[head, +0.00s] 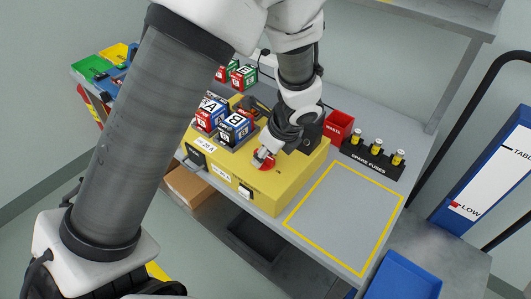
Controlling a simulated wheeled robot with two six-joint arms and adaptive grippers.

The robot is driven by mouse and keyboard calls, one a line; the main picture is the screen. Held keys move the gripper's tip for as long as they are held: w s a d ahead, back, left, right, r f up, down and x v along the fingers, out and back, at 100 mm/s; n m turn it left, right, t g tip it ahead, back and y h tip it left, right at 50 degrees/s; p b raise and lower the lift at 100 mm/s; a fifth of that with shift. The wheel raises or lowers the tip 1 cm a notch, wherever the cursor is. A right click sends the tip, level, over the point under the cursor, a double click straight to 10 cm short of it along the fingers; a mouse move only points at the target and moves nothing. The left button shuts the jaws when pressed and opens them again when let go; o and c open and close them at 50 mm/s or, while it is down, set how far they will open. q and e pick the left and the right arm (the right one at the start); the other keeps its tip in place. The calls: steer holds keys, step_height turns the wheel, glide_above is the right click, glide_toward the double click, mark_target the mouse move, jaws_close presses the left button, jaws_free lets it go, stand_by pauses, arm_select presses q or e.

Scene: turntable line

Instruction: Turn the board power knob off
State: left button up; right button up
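The yellow board box (297,181) stands on the grey bench. On its top is a red round patch (267,166), which looks like the base of the power knob. My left gripper (264,155) comes down from above, with its fingertips right at this red patch. The fingers and wrist cover most of the knob, so its turned position does not show. Whether the fingers are closed on it is too small to tell. My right gripper is not in view.
Blocks marked A (209,113) and B (236,127) sit on the board left of my gripper. A red waste bin (339,126) and a black spare-fuse rack (371,158) stand behind right. A yellow-outlined area (345,218) of bench is clear. A blue bin (403,278) is at front right.

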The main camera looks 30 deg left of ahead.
arm_select(q)
steer(key=shift+s, duration=0.1)
steer(key=c, duration=0.5)
jaws_close()
steer(key=n+g+p, duration=0.1)
steer(key=n+p, duration=0.2)
steer(key=shift+r, duration=0.1)
steer(key=n+g+p, duration=0.1)
steer(key=n, duration=0.1)
steer(key=n+p, duration=0.1)
steer(key=p, duration=0.1)
steer(key=shift+w+n+g+h, duration=0.2)
steer(key=shift+n+g+h, duration=0.1)
steer(key=shift+n+g, duration=0.1)
steer(key=n+p, duration=0.1)
steer(key=n, duration=0.1)
steer(key=n+g+h+p, duration=0.1)
steer(key=n+p, duration=0.1)
steer(key=n, duration=0.1)
steer(key=shift+w+a+g+h, duration=0.1)
steer(key=shift+a+g+h, duration=0.05)
steer(key=shift+g+h, duration=0.15)
steer(key=n, duration=0.2)
steer(key=n+h+p, duration=0.1)
steer(key=n, duration=0.1)
steer(key=n+h+p, duration=0.1)
steer(key=n, duration=0.1)
steer(key=shift+a+f+g, duration=0.1)
steer(key=shift+f+g, duration=0.15)
steer(key=shift+g, duration=0.05)
